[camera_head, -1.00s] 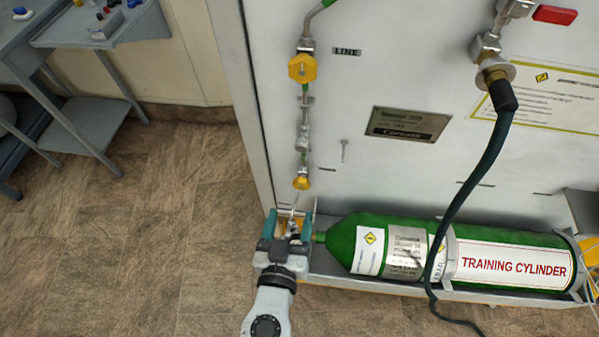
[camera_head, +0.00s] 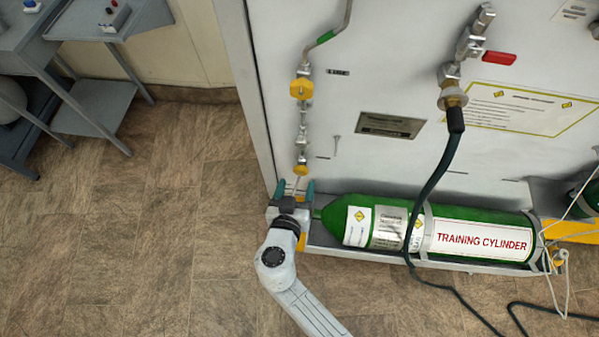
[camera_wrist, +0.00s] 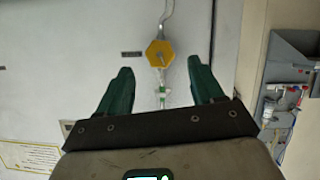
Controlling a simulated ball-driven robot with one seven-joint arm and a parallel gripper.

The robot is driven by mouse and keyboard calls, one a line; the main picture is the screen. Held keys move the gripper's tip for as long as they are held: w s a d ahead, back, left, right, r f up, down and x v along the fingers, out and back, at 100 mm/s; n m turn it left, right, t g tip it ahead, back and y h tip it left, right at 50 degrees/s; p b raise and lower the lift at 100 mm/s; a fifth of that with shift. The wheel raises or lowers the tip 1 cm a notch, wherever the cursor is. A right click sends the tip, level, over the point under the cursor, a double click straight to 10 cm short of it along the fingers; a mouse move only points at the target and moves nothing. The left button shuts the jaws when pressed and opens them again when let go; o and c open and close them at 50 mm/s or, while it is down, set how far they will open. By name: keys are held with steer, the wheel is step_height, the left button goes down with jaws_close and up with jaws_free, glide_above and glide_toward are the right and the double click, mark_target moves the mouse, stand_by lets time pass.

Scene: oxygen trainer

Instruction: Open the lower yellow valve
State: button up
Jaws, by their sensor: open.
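The lower yellow valve (camera_head: 300,170) sits at the bottom of the vertical pipe line on the white panel. The upper yellow valve (camera_head: 301,89) is on the same line above it. My gripper (camera_head: 294,187) is open just below the lower valve in the head view, its teal fingers apart with nothing seen held between them. In the wrist view, a yellow hexagonal knob (camera_wrist: 159,53) shows beyond and between my open fingers (camera_wrist: 163,82), apart from both. I cannot tell for sure which of the two valves this knob is.
A green training cylinder (camera_head: 375,228) lies in a rack right of my gripper. A dark hose (camera_head: 432,185) hangs in front of the panel and cylinder. A red-handled valve (camera_head: 499,58) is at the upper right. Grey carts (camera_head: 85,45) stand at the left; the floor between is clear.

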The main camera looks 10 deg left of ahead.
mark_target(300, 173)
steer(key=shift+x, duration=2.55)
steer(key=shift+c, duration=0.4)
steer(key=c, duration=1)
